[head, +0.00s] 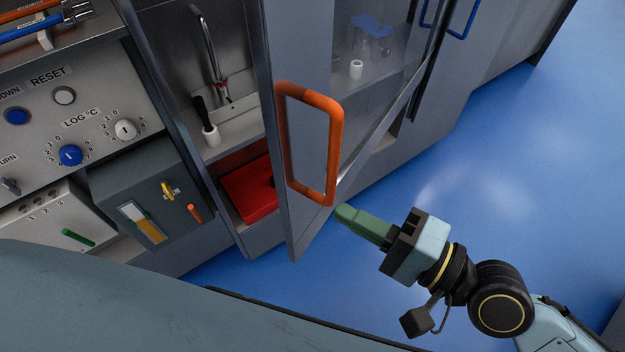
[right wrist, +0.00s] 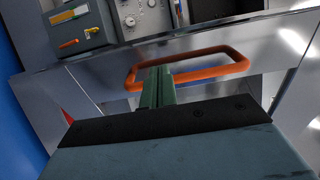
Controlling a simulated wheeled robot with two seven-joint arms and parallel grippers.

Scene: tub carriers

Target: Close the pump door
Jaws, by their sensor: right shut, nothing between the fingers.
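The pump door (head: 300,215) is a grey-framed door with a clear pane, standing open, swung out from the cabinet. It has an orange loop handle (head: 333,150). My right gripper (head: 340,212) has green fingers, is shut and empty, and its tips are close to the lower end of the handle. In the right wrist view the green fingers (right wrist: 158,85) overlap the orange handle (right wrist: 205,80); I cannot tell whether they touch it. My left gripper is not in view.
Inside the open cabinet are a red tray (head: 247,190) and a metal pipe (head: 212,60). A control panel (head: 75,110) with knobs and a grey box (head: 150,200) stand at left. A blue handle (head: 450,20) is at upper right. Blue floor (head: 500,180) is clear at right.

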